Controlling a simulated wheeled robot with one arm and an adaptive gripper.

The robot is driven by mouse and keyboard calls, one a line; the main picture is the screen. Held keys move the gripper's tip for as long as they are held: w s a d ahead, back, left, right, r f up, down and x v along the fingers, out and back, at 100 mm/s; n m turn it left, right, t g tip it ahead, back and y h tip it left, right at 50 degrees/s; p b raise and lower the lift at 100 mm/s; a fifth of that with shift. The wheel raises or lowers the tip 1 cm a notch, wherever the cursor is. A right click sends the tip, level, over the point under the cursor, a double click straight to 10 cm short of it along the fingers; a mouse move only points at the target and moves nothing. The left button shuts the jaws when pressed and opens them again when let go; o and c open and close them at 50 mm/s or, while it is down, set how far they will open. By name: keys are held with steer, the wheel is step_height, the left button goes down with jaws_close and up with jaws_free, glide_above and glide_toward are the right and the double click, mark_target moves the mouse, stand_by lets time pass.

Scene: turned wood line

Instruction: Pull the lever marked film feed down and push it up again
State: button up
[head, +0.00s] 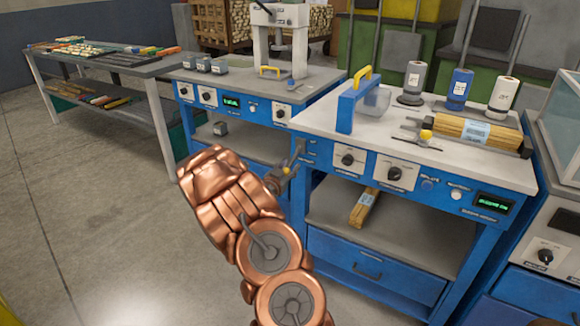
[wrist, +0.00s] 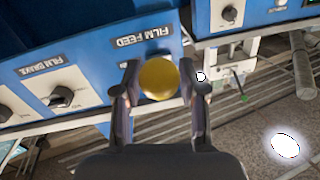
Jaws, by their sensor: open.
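The film feed lever ends in a round yellow knob (wrist: 158,78), close in front of the wrist camera. The film feed label (wrist: 115,43) is on the blue panel beside it and reads upside down. My gripper (wrist: 160,90) is open, with one finger on each side of the knob; I cannot tell whether either finger touches it. The lever's shaft is mostly hidden.
The nearer blue bench (head: 400,205) carries dials, bottles and a wood bundle (head: 465,131) on top. A film-brake dial (wrist: 62,97) sits beside the label. Another blue bench (head: 262,92) stands behind to the left. The floor (head: 90,200) at left is clear.

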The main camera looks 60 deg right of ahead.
steer(key=shift+w+d, duration=0.1)
steer(key=shift+d, duration=0.5)
jaws_close()
stand_by(0.3)
